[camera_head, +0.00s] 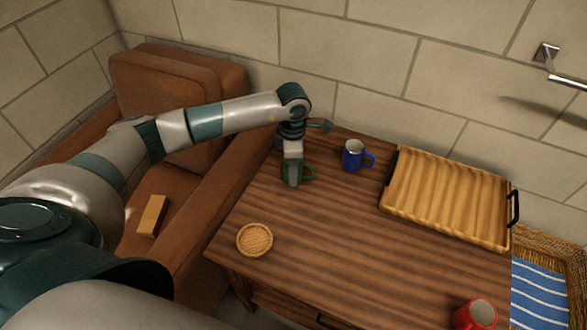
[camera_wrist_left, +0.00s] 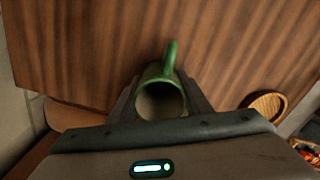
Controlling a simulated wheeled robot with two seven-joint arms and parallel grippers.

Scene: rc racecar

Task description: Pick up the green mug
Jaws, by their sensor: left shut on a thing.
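The green mug (camera_head: 308,172) is on the wooden table near its back left part, mostly hidden behind my left gripper (camera_head: 292,182) in the head view. Its handle shows to the right of the gripper. In the left wrist view the green mug (camera_wrist_left: 161,98) sits between the two fingers of my left gripper (camera_wrist_left: 160,100), with its open rim facing the camera and its handle pointing away. The fingers are shut on the mug's sides. Whether the mug touches the table or is slightly above it, I cannot tell. My right gripper is not in view.
A blue mug (camera_head: 354,156) stands just right of the green mug. A ribbed wooden tray (camera_head: 447,198) with black handles lies farther right. A round woven coaster (camera_head: 255,239) lies at the front left, and a red mug (camera_head: 474,315) is at the front right. A brown armchair (camera_head: 178,83) adjoins the table's left.

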